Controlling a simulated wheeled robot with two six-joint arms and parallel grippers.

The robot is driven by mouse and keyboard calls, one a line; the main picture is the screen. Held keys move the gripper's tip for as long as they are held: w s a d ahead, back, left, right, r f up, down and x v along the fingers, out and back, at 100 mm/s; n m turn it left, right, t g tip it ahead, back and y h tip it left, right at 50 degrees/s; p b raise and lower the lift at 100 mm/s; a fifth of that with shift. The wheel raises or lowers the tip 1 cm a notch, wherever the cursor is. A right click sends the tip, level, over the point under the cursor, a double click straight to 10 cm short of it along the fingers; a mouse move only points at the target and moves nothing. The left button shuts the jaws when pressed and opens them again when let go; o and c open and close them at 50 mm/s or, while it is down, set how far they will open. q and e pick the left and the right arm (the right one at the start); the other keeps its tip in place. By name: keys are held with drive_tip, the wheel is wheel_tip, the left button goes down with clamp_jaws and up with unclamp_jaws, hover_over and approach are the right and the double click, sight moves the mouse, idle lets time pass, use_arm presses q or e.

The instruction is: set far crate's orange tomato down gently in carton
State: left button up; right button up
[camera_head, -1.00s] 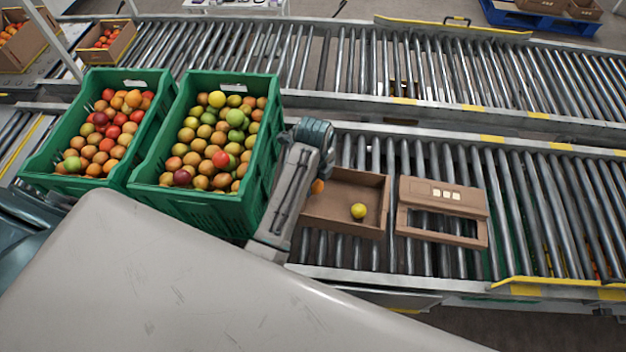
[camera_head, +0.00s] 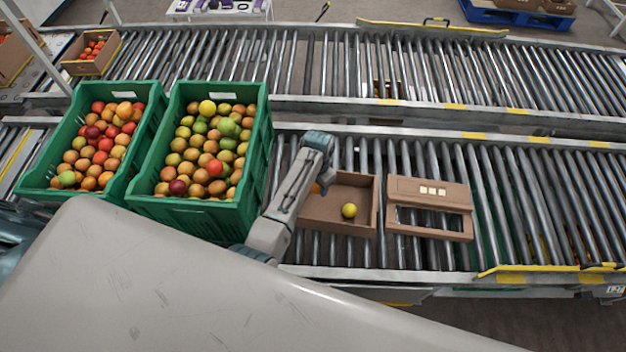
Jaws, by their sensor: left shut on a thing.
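The open brown carton (camera_head: 362,226) lies on the near roller conveyor, with a yellow tomato (camera_head: 349,210) inside. My left gripper (camera_head: 322,182) is at the carton's left side, mostly hidden behind my own arm. It is shut on an orange tomato (camera_head: 315,188), of which only a small part shows beside the arm. I cannot tell how high the tomato is above the carton floor. Two green crates of mixed tomatoes stand to the left: the farther-left crate (camera_head: 37,160) and the one nearer the carton (camera_head: 190,220). My right gripper is not in view.
A brown carton with a windowed lid (camera_head: 428,188) lies right of the open carton. Bare rollers (camera_head: 540,200) extend farther right. A second conveyor (camera_head: 300,65) runs behind, with a small tomato box (camera_head: 90,65) at its left end.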

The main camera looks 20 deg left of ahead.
use_arm(q)
drive_tip(key=shift+w+d+f+n, duration=0.15)
drive_tip(key=shift+f+n, duration=0.25)
drive_tip(key=shift+n, duration=0.5)
drive_tip(key=shift+w+f+n, duration=0.1)
drive_tip(key=shift+f+n, duration=0.15)
drive_tip(key=shift+n, duration=0.05)
wheel_tip(320, 180, down, 11)
drive_tip(key=b, duration=0.9)
drive_tip(key=shift+f, duration=0.5)
drive_tip(key=shift+f, duration=0.15)
drive_tip(key=shift+f+b, duration=0.2)
drive_tip(key=shift+b, duration=0.1)
